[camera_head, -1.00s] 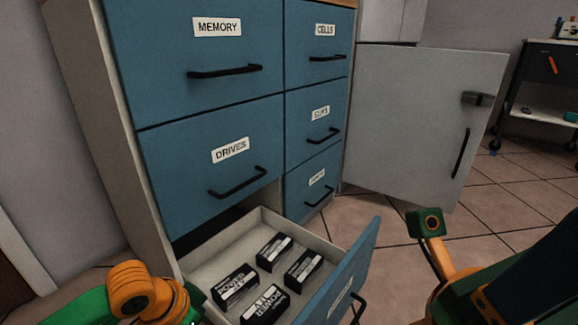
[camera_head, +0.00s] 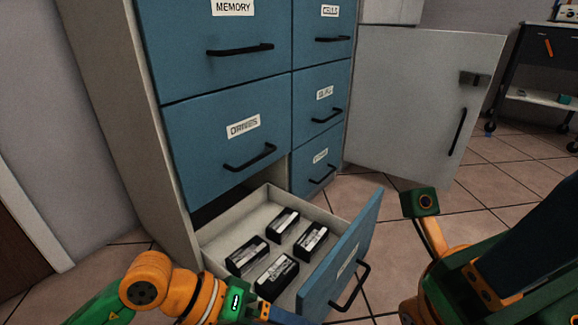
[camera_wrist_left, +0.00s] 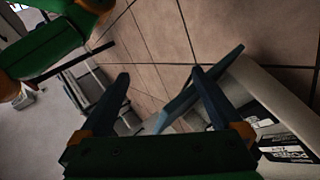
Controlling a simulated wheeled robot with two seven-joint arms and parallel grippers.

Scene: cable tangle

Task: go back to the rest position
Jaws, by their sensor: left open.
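My left gripper (camera_wrist_left: 160,77) is open, with its two dark fingers apart and nothing between them in the left wrist view. In the head view my left arm comes in at the bottom left, and its gripper end is low in front of an open drawer (camera_head: 232,217), partly cut off by the lower edge. My right arm (camera_head: 450,275) shows at the right of the head view, but its fingers are not visible. The drawer holds several black boxes (camera_head: 277,272) with pale labels; some also show in the left wrist view (camera_wrist_left: 285,148).
The blue cabinet (camera_head: 222,125) has labelled, shut drawers above and beside the open one. The open drawer's front (camera_head: 345,262) juts out close to my left gripper. A grey door (camera_head: 415,105) stands behind, and a dark cart (camera_head: 540,75) is far right. Tiled floor lies between.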

